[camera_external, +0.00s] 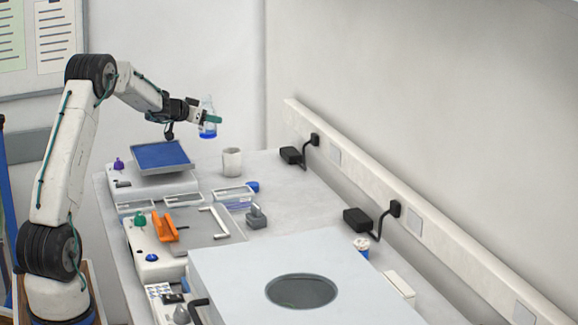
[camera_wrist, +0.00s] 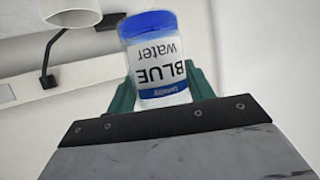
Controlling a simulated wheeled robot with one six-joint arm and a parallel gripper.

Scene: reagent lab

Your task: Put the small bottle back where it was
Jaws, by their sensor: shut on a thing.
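The small bottle (camera_external: 209,104) is clear, with blue at its lower end. My gripper (camera_external: 207,119) is shut on it and holds it in the air above the far end of the bench, clear of any surface. The bottle looks close to upright. In the wrist view the bottle (camera_wrist: 155,62) sits between the green fingers of my gripper (camera_wrist: 163,90). Its label reads "BLUE water" and appears upside down in that picture.
A device with a blue platform (camera_external: 162,155) and a white beaker (camera_external: 232,163) stand below. Nearer are clear trays (camera_external: 233,194), an orange holder (camera_external: 165,227) and a large white box (camera_external: 235,272) with a round opening. Bare bench (camera_external: 290,185) lies right of the beaker.

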